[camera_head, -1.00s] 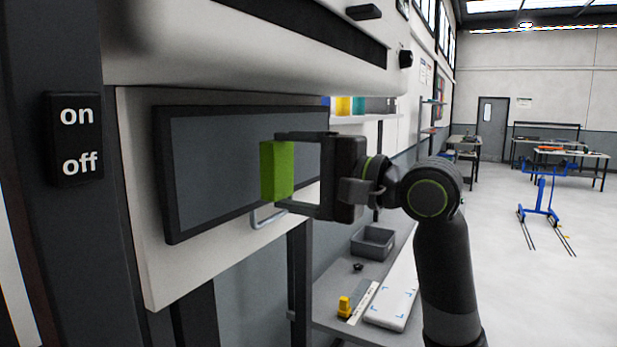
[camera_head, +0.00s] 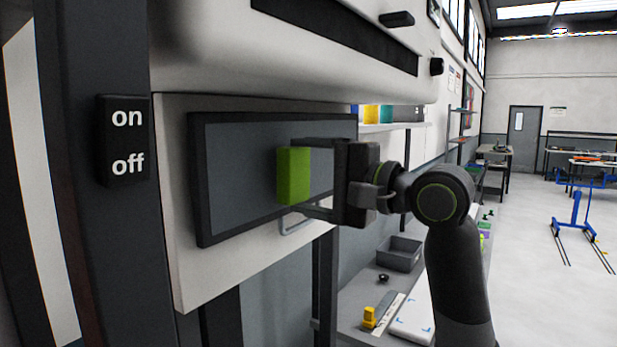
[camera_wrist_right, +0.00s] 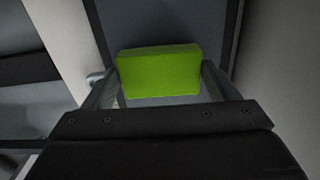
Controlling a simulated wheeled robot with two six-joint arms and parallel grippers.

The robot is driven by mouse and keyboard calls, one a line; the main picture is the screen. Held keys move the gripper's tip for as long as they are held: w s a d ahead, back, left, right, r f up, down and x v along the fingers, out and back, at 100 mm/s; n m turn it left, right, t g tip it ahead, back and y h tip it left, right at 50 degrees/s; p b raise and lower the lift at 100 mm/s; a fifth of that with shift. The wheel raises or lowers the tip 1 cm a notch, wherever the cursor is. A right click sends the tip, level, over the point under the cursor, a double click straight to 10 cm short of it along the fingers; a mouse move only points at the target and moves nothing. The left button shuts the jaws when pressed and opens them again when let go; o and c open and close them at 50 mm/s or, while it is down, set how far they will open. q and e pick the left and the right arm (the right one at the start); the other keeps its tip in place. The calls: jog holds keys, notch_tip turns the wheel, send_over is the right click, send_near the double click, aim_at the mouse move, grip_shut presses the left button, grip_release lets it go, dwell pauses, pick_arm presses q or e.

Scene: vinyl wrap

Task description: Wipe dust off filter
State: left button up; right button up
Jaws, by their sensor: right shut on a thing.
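The filter (camera_head: 240,180) is a grey rectangular panel in a black frame, set upright in the light panel of the machine. My right gripper (camera_head: 294,178) is shut on a green block (camera_head: 293,175), which looks like a sponge. The block is in front of the filter's right half; whether it touches the surface I cannot tell. In the right wrist view the green block (camera_wrist_right: 158,72) sits between the two fingers, with the grey filter surface (camera_wrist_right: 165,22) behind it. I see no clear dust on the filter. My left gripper is not in view.
An on/off switch (camera_head: 123,140) is on the dark post at left. A metal handle (camera_head: 297,224) sits below the filter. The workbench (camera_head: 350,312) at lower right holds a grey bin (camera_head: 400,254) and a yellow item (camera_head: 369,318). Open floor lies to the right.

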jog(key=shift+x, duration=0.95)
jog(key=shift+d+p, duration=0.1)
jog(key=shift+p, duration=0.2)
